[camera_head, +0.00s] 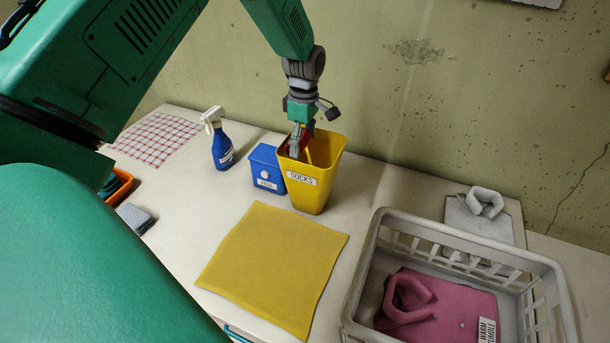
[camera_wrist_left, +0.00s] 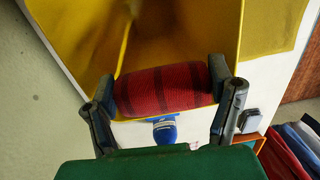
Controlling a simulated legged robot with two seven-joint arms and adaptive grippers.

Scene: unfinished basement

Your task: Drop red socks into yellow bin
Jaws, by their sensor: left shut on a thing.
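The yellow bin (camera_head: 316,185), labelled "SOCKS", stands upright on the table near the wall. My left gripper (camera_head: 298,140) points down at the bin's mouth, its fingers at or just inside the rim. It is shut on the red socks (camera_head: 308,130), which are mostly hidden by the fingers in the head view. In the left wrist view the red socks (camera_wrist_left: 162,90) are a rolled bundle with dark stripes, held between both fingers, with the yellow bin's inside (camera_wrist_left: 150,35) behind them. I cannot tell whether they touch the bin. My right gripper is not in view.
A blue box (camera_head: 265,168) and a blue spray bottle (camera_head: 221,145) stand left of the bin. A yellow cloth (camera_head: 272,265) lies in front. A white basket (camera_head: 440,232) with pink cloth stands right. A checked cloth (camera_head: 155,137) and orange container (camera_head: 121,187) are left.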

